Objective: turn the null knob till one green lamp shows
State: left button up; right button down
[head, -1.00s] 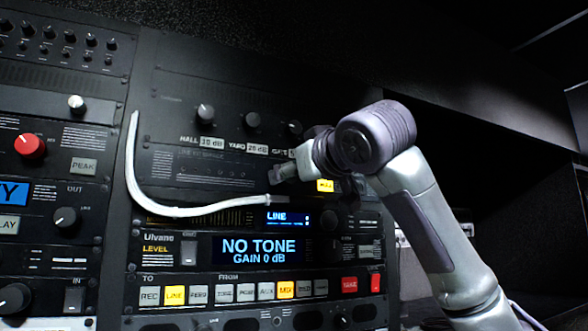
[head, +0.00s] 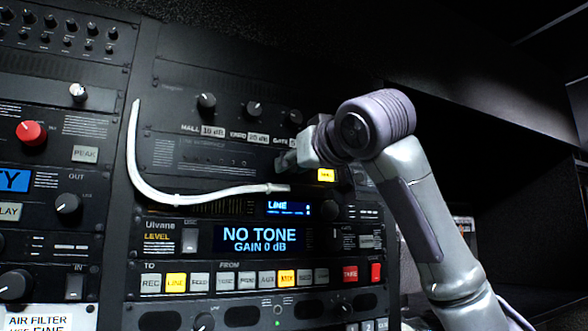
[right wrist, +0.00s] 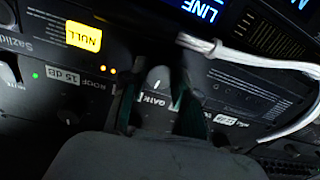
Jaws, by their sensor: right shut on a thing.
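My right gripper (right wrist: 158,108) is shut on a small grey knob (right wrist: 158,80) with a white pointer line, taken to be the null knob. Its two dark fingers lie on either side of it in the right wrist view. In the head view my right gripper (head: 286,161) reaches the panel from the right, and the knob is hidden. A lit yellow NULL key (right wrist: 83,36) is to the left; it also shows in the head view (head: 326,175). Two small amber lamps (right wrist: 107,70) glow left of the knob. A green lamp (right wrist: 35,75) glows farther left. My left gripper is not in view.
A white cable (head: 160,191) curves across the panel beneath the gripper; it also shows in the right wrist view (right wrist: 260,61). A display (head: 260,238) below reads NO TONE, GAIN 0 dB. Level knobs (head: 254,108) stand above, and a red knob (head: 31,133) is at far left.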

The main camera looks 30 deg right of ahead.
jog(key=shift+f+m+b, duration=0.1)
jog(key=shift+m+b, duration=2.15)
jog(key=shift+m, duration=2.05)
jog(key=c, duration=0.9)
grip_release()
jog(key=shift+o, duration=0.2)
jog(key=shift+s+d, duration=0.1)
jog(key=s, duration=1.2)
jog(key=shift+a, duration=0.25)
jog(key=shift+f, duration=0.15)
